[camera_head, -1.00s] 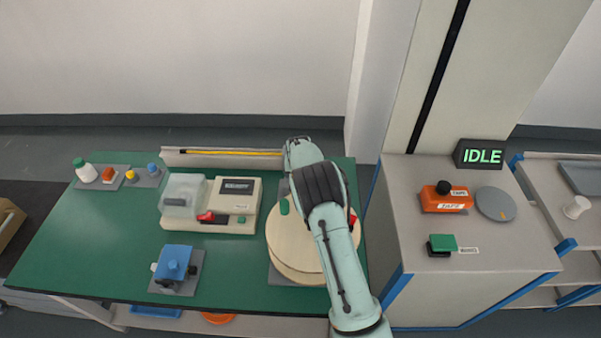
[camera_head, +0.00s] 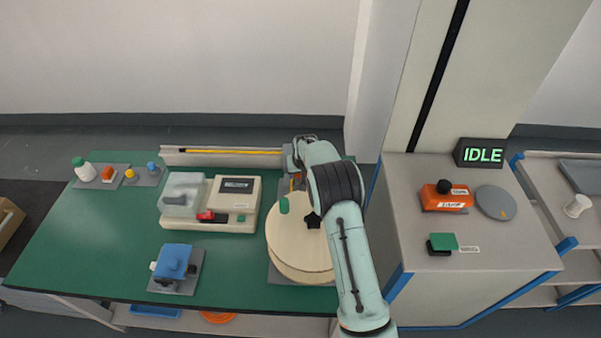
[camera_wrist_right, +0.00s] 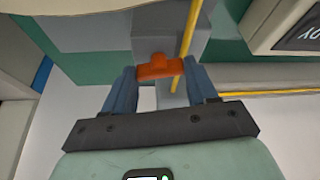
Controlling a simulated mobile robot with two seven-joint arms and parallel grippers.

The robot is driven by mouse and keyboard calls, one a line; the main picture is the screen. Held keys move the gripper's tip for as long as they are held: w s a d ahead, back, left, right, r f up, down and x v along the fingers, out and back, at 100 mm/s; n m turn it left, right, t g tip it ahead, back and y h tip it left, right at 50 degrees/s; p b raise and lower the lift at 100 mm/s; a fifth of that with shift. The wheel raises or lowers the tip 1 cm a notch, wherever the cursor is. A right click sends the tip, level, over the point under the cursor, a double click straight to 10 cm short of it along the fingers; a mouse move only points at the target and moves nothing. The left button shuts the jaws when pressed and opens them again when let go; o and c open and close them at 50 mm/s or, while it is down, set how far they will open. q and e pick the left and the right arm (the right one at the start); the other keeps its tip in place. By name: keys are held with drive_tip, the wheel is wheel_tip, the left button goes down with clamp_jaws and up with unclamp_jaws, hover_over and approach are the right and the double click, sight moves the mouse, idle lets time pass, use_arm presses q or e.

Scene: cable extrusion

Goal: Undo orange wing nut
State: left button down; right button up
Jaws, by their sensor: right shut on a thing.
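The orange wing nut (camera_wrist_right: 158,68) sits in the right wrist view between the two blue fingers of my right gripper (camera_wrist_right: 160,78). The gripper is shut on it, and the nut lies against a grey block (camera_wrist_right: 182,42). A yellow rod (camera_wrist_right: 190,38) runs beside the nut. In the head view my right arm reaches over the back right of the green table, near the large cream spool (camera_head: 290,250), and hides much of the grip area. My left gripper is not in view.
A cream machine (camera_head: 238,205) with a clear cover stands left of the spool. A blue device (camera_head: 173,262) is at the table's front. A grey cabinet (camera_head: 430,285) with an orange switch box (camera_head: 445,198) stands right. The table's left front is clear.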

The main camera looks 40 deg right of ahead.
drive_tip(key=shift+d+n+t+y, duration=0.15)
drive_tip(key=shift+n+t+y, duration=0.15)
drive_tip(key=shift+n, duration=0.6)
drive_tip(key=shift+n+y, duration=0.3)
drive_tip(key=shift+n, duration=0.6)
drive_tip(key=n+y, duration=0.1)
drive_tip(key=n, duration=0.1)
drive_tip(key=n+y, duration=0.1)
drive_tip(key=n, duration=0.2)
drive_tip(key=shift+d+r+n+p, duration=0.1)
drive_tip(key=shift+d+n+p, duration=0.1)
drive_tip(key=shift+n+p, duration=0.15)
drive_tip(key=shift+n+y, duration=0.6)
drive_tip(key=shift+n, duration=0.65)
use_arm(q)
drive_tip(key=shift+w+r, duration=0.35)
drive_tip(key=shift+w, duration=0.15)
use_arm(e)
drive_tip(key=shift+w+n+g+y, duration=0.1)
drive_tip(key=shift+n+g+y, duration=0.5)
drive_tip(key=shift+n, duration=1.2)
drive_tip(key=o, duration=1.1)
drive_tip(key=shift+c, duration=0.2)
drive_tip(key=v, duration=1.3)
drive_tip(key=shift+r, duration=0.15)
